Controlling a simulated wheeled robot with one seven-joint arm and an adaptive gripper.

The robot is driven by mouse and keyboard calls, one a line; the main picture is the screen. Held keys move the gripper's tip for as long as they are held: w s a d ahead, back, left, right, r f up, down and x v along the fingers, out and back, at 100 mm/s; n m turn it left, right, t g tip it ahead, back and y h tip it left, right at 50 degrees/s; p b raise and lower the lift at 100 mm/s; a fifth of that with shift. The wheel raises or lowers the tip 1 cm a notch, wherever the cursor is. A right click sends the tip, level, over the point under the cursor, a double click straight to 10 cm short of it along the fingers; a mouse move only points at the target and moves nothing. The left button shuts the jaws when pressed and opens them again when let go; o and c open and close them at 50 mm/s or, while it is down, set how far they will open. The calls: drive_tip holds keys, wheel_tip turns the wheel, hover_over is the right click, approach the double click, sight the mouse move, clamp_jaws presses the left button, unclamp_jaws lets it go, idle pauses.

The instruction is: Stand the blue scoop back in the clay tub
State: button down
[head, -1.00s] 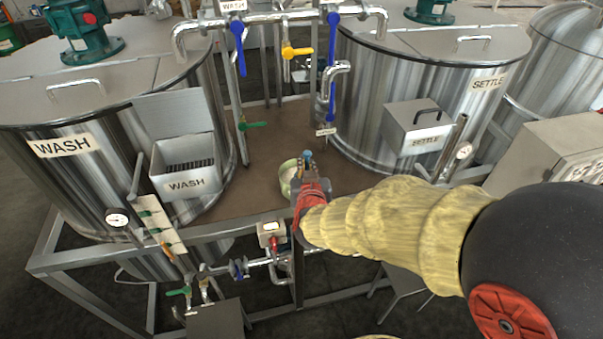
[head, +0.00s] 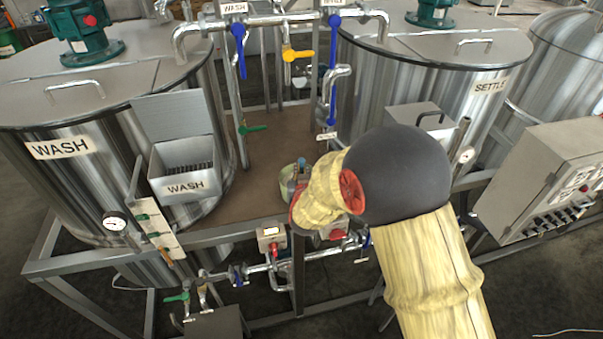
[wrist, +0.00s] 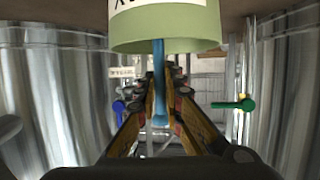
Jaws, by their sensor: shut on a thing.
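The pale green clay tub (head: 286,178) stands on the brown deck between the two tanks, partly hidden by my arm. It also shows at the top of the wrist view (wrist: 190,35), with part of a white label. The blue scoop (wrist: 160,95) is between the fingers of my gripper (wrist: 163,85), which is shut on it. The scoop's blue end (head: 301,165) shows beside the tub in the head view. My arm hides most of the gripper in the head view.
The WASH tank (head: 60,120) stands left and the SETTLE tank (head: 440,85) right. Pipes with blue-handled valves (head: 238,45) rise behind the tub. A frame rail with a small meter (head: 270,235) runs in front. The brown deck (head: 265,145) is clear behind the tub.

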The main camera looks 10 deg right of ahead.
drive_tip(key=shift+f, duration=0.3)
drive_tip(key=shift+f, duration=0.2)
drive_tip(key=c, duration=1.9)
unclamp_jaws()
drive_tip(key=shift+r, duration=0.1)
